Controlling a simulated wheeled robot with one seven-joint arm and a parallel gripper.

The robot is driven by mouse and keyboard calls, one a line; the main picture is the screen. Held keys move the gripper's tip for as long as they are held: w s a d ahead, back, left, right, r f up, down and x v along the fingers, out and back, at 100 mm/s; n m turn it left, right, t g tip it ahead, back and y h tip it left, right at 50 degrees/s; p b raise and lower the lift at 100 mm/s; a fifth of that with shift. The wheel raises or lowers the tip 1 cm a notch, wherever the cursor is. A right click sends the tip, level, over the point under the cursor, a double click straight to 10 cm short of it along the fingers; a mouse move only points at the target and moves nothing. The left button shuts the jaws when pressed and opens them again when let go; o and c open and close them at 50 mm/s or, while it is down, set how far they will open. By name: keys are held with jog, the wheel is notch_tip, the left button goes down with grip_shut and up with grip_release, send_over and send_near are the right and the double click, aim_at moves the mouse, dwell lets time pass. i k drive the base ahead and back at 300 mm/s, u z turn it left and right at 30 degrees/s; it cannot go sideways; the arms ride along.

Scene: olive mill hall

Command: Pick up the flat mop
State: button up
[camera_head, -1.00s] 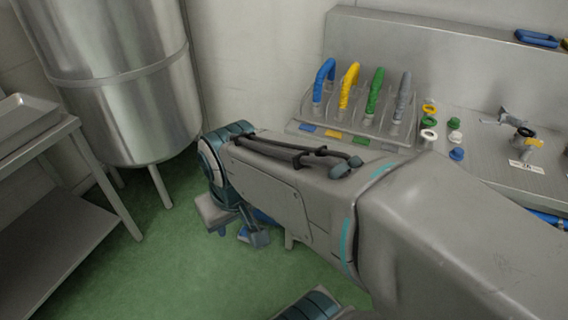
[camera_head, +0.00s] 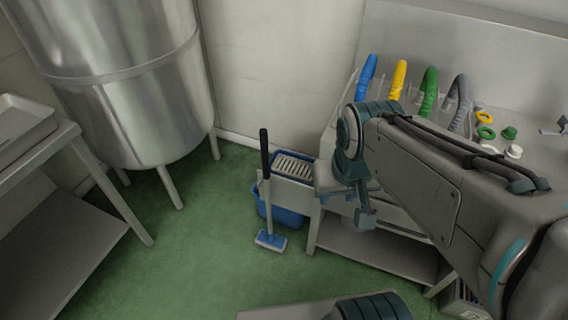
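The flat mop stands nearly upright on the green floor, with a black grip, a pale pole and a blue flat head (camera_head: 270,240). It is in front of a blue bucket (camera_head: 288,217). My gripper (camera_head: 365,218) is to the right of the mop and apart from it, in front of the steel table. The gripper is small and partly hidden by my wrist, so its finger opening is unclear. I see nothing held in it.
A steel tank (camera_head: 135,100) on legs stands at back left, and a steel shelf table (camera_head: 60,240) at left. The green floor (camera_head: 190,250) between is clear.

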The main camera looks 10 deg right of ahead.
aim_at(269, 240)
jog(key=u, duration=0.35)
jog(key=k, duration=0.85)
jog(key=z, duration=0.35)
